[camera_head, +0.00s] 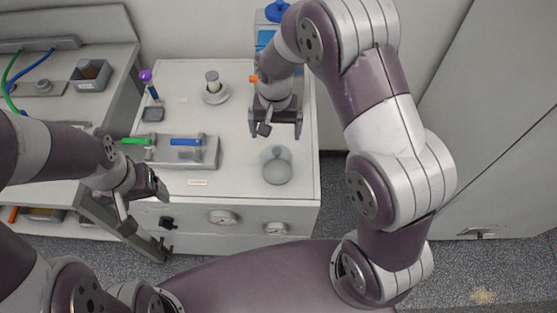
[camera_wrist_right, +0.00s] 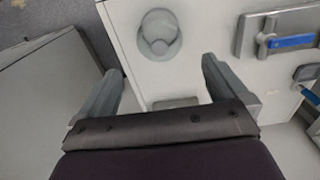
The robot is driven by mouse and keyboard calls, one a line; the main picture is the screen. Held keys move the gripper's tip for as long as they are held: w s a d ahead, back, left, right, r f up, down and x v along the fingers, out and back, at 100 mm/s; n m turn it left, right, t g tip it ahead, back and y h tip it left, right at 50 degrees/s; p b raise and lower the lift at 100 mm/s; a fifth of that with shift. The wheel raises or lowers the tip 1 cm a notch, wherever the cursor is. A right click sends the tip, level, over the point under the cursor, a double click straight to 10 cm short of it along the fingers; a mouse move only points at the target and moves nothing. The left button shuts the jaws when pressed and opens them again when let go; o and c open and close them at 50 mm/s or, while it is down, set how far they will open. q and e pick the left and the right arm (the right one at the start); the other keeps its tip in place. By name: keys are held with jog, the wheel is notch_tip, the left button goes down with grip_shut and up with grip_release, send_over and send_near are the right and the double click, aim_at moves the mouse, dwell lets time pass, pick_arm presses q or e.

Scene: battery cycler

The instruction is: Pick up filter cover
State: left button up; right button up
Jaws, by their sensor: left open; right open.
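A round grey lid with a small knob, which looks like the filter cover (camera_head: 277,170), sits on the white cabinet top near its front right. It also shows in the right wrist view (camera_wrist_right: 159,35), beyond and between the fingertips. My right gripper (camera_head: 276,133) is open and empty, pointing down behind the cover in the head view and apart from it. Its two fingers are spread in the right wrist view (camera_wrist_right: 160,66). My left gripper (camera_head: 142,198) is open and empty off the cabinet's front left corner.
A grey fixture with green and blue handles (camera_head: 186,142) lies left of the cover. A round base with a cylinder (camera_head: 213,90) stands further back. A blue item (camera_head: 265,38) stands at the back right. Gauges (camera_head: 224,216) line the cabinet front. A side bench (camera_head: 60,110) stands left.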

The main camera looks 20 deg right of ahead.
send_over(277, 150)
notch_tip(277, 150, down, 5)
jog(key=shift+w+f+p, duration=0.15)
jog(key=shift+p, duration=0.25)
jog(key=shift+s+a+f, duration=0.1)
jog(key=shift+s+f, duration=0.1)
jog(key=shift+f, duration=0.15)
notch_tip(277, 150, down, 4)
jog(key=shift+f+p, duration=0.1)
jog(key=shift+p, duration=0.85)
jog(key=shift+w+f, duration=0.15)
jog(key=shift+f, duration=0.15)
jog(key=c, duration=0.5)
jog(key=shift+r, duration=0.1)
jog(key=c, duration=0.5)
pick_arm(q)
jog(key=r, duration=0.2)
jog(key=shift+w+d+r, duration=0.1)
jog(key=shift+w+r, duration=0.2)
jog(key=shift+r, duration=0.05)
